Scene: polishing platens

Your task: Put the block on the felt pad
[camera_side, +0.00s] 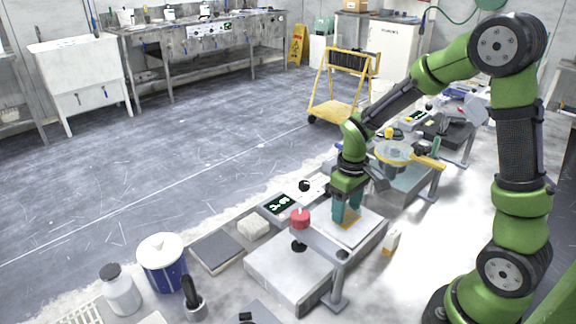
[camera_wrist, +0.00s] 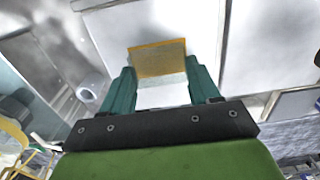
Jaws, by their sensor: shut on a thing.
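My gripper (camera_side: 346,217) points down with its two teal fingers low over a pale square surface (camera_side: 371,226) at the centre right of the side view. It is shut on the yellow-orange block (camera_side: 348,223). In the wrist view the block (camera_wrist: 158,58) shows as a flat yellow-orange face between the fingertips of my gripper (camera_wrist: 163,78). The block is at or just above the pale surface; I cannot tell whether they touch. I cannot tell for sure which surface is the felt pad.
A red knob (camera_side: 299,218) on a bracket stands left of my gripper. A dark grey slab (camera_side: 217,251), a white-lidded blue tub (camera_side: 162,265) and a bottle (camera_side: 121,290) are farther left. A machine with a round disc (camera_side: 394,153) stands behind right.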

